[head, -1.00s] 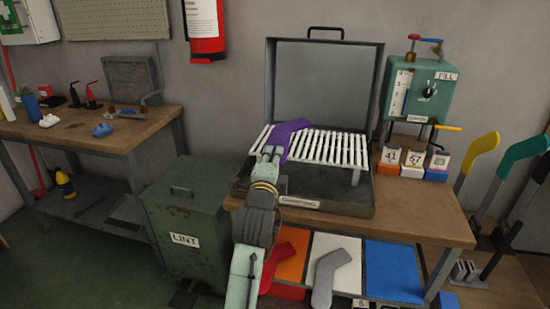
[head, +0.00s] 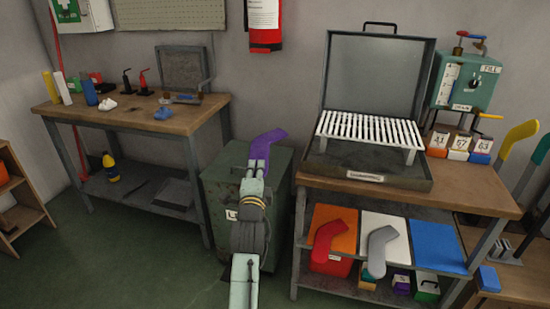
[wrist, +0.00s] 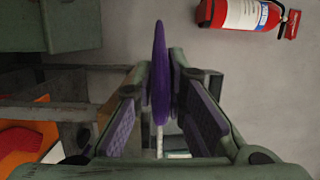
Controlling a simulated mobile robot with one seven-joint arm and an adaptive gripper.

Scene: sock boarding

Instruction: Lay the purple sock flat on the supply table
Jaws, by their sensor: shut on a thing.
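The purple sock (head: 262,148) is held up in front of the green bin, its foot bent to the upper right. In the wrist view the sock (wrist: 160,75) shows edge-on as a thin strip between the finger pads. My gripper (head: 256,170) is shut on the sock's lower end. Which surface is the supply table is not labelled in view. A wooden-topped workbench (head: 195,118) stands at the left. Another wooden-topped table (head: 475,185) at the right bears an open metal case (head: 378,75) with a white slatted rack (head: 370,130).
The green bin (head: 225,190) stands between the tables. Below the right table, a red sock (head: 328,245) and a grey sock (head: 378,250) lie on orange and white panels; a blue panel (head: 437,246) is bare.

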